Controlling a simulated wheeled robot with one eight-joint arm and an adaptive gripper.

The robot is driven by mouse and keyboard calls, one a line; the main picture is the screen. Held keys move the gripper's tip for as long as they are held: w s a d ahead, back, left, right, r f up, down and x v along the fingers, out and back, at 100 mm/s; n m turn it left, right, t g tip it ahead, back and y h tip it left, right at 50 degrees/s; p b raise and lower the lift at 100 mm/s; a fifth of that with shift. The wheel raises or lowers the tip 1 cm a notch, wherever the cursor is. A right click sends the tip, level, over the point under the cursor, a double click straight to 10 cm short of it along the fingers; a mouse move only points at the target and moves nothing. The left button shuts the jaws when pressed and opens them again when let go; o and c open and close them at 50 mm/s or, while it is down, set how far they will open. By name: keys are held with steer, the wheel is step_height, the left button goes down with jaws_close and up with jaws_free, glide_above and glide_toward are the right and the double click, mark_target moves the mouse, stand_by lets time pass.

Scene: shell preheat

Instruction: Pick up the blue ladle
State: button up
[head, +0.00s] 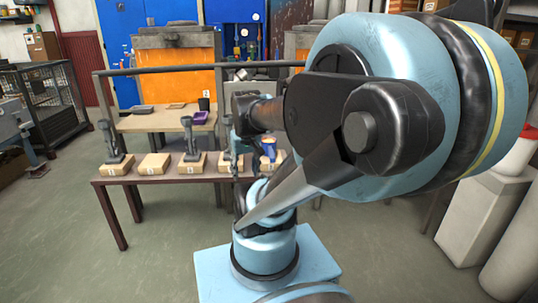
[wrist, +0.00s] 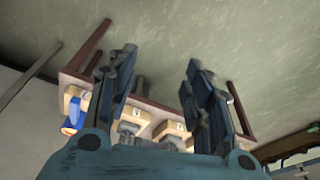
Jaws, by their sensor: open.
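A blue object that I take for the blue ladle (head: 269,147) stands on a wooden block at the right of the row on the near table, partly hidden by my arm in the head view.
The brown table (head: 149,180) carries several numbered wooden blocks, some with dark upright tools (head: 109,140). Behind it stand a bench with a purple item (head: 200,117), a black cup (head: 204,103) and an orange-fronted furnace (head: 178,75). A rail crosses above the bench.

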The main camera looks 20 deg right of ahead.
steer(key=w+d+r, duration=0.3)
steer(key=w+d, duration=0.1)
steer(key=w, duration=0.5)
steer(key=m+t+h, duration=0.1)
steer(key=m+t, duration=0.1)
steer(key=m, duration=0.1)
glide_above(271, 150)
steer(key=s+a, duration=0.2)
steer(key=s, duration=0.4)
step_height(271, 150, down, 3)
steer(key=shift+d+x, duration=0.15)
steer(key=shift+x, duration=4.1)
steer(key=shift+d+x, duration=0.15)
steer(key=shift+x, duration=4.1)
jaws_close()
